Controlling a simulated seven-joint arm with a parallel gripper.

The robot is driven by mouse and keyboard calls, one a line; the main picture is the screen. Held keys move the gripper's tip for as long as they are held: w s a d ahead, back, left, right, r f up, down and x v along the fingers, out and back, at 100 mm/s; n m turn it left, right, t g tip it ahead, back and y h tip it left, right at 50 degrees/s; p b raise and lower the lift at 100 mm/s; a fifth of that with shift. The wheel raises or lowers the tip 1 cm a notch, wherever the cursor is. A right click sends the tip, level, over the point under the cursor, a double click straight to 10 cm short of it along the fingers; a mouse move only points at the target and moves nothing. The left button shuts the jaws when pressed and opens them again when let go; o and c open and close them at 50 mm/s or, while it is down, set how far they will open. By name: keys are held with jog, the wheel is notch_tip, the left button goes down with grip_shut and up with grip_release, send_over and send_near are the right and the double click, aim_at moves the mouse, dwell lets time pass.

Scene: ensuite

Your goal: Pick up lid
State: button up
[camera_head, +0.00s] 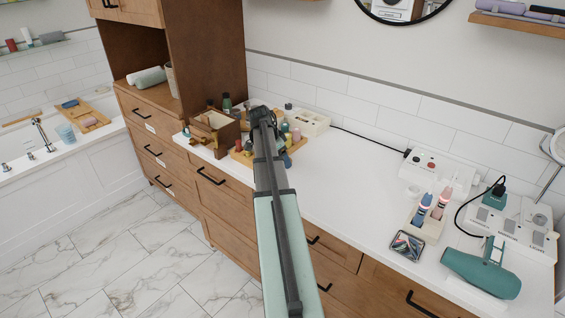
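My gripper (262,113) is at the far end of my outstretched arm, over the left part of the white counter. It is small and dark in this view, and I cannot tell whether its fingers are open or shut. An open brown wooden box (229,136) stands just left of my gripper. I cannot pick out the lid with certainty. My arm hides part of the items around the gripper.
A wooden tray (299,147) with several small bottles lies by my gripper. A pale compartment box (309,122) stands behind it. The counter's middle (345,180) is clear. A teal hair dryer (482,272) lies at right. A tall wooden cabinet (215,50) rises at left.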

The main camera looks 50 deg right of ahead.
jog(key=shift+c, duration=0.7)
notch_tip(320, 180, up, 9)
jog(key=shift+f, duration=0.1)
jog(key=shift+w+a+r, duration=0.1)
jog(key=shift+r, duration=0.2)
jog(key=w+d+r, duration=0.3)
jog(key=w+d, duration=0.1)
jog(key=w, duration=0.5)
jog(key=w+d+r, duration=0.2)
jog(key=w+d, duration=0.2)
jog(key=w, duration=0.5)
jog(key=shift+s+d+f, duration=0.1)
jog(key=shift+s+f, duration=0.05)
jog(key=shift+f, duration=2.9)
jog(key=shift+f, duration=0.15)
